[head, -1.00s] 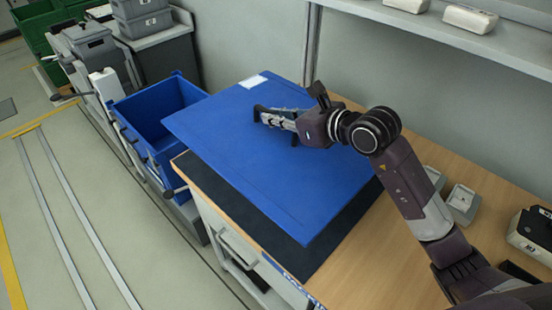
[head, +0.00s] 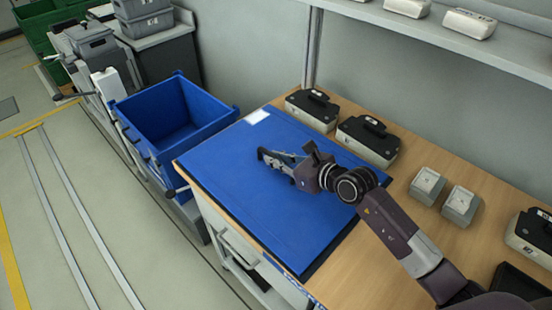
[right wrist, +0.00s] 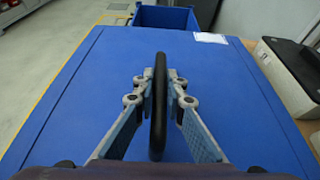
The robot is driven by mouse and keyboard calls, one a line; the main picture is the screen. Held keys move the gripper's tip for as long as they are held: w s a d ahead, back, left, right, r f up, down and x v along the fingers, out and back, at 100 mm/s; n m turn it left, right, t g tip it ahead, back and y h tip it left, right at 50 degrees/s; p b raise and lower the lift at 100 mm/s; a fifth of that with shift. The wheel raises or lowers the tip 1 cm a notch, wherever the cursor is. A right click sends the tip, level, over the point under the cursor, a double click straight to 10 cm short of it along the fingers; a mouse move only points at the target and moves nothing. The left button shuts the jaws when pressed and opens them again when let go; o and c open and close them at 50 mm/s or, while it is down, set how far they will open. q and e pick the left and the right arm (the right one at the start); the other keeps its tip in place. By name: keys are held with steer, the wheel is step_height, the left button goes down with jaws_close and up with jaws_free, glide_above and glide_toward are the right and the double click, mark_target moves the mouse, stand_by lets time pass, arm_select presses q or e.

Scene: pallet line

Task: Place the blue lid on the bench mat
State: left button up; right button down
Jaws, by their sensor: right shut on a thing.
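The blue lid (head: 235,185) is a large flat panel with a white label at its far corner. It lies flat over the dark bench mat (head: 331,249), which shows only as a thin strip along the lid's right front edge. I cannot tell if the lid fully touches the mat. My right gripper (head: 272,161) is over the middle of the lid. In the right wrist view its fingers (right wrist: 158,88) are closed on the lid's black handle (right wrist: 158,125). My left gripper is not in view.
A blue open crate (head: 172,128) stands just left of the bench. Black-topped devices (head: 368,139) and small grey boxes (head: 427,185) stand on the wooden bench (head: 400,215) right of the lid. A shelf (head: 480,50) runs behind.

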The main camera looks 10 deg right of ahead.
steer(key=c, duration=2.3)
jaws_free()
steer(key=o, duration=0.3)
steer(key=shift+s, duration=0.1)
steer(key=b+v, duration=0.1)
steer(key=v, duration=1)
steer(key=shift+f+b, duration=0.25)
steer(key=shift+b, duration=0.15)
steer(key=shift+s+d+r, duration=0.3)
steer(key=shift+s+r, duration=0.05)
steer(key=shift+s, duration=0.05)
